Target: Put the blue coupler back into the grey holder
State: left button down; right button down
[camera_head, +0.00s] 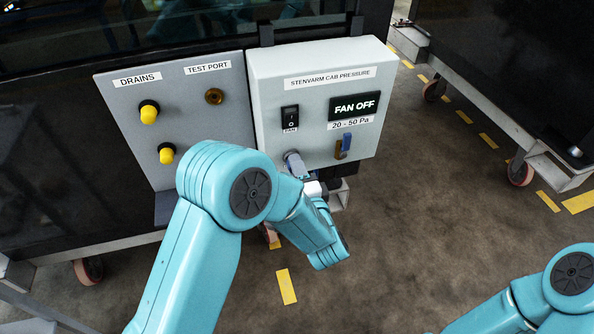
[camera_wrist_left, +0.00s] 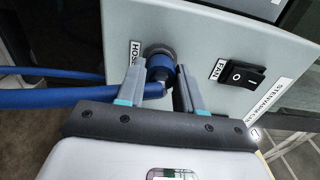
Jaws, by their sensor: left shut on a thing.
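The blue coupler (camera_wrist_left: 160,66) shows in the left wrist view, between the two fingers of my left gripper (camera_wrist_left: 160,76). The fingers are shut on it. Its far end meets a dark grey round fitting (camera_wrist_left: 157,51) beside the HOSE label on the pale panel; I take this for the grey holder. I cannot tell how deep the coupler sits in it. In the head view my left gripper (camera_head: 299,172) is at the lower left of the pressure box, largely covered by its own arm, and the coupler is hidden. My right gripper is out of view.
The blue hose (camera_wrist_left: 55,88) runs left from the coupler. The pressure box (camera_head: 265,75) carries a black fan switch (camera_head: 290,118), a FAN OFF display (camera_head: 354,106) and a blue-handled valve (camera_head: 346,143). A panel with yellow-capped drains (camera_head: 149,113) stands left.

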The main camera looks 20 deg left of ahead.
pick_arm(q)
jog(key=shift+w+a, duration=0.15)
jog(key=shift+w, duration=0.05)
jog(key=c, duration=0.6)
grip_release()
jog(key=shift+c, duration=0.2)
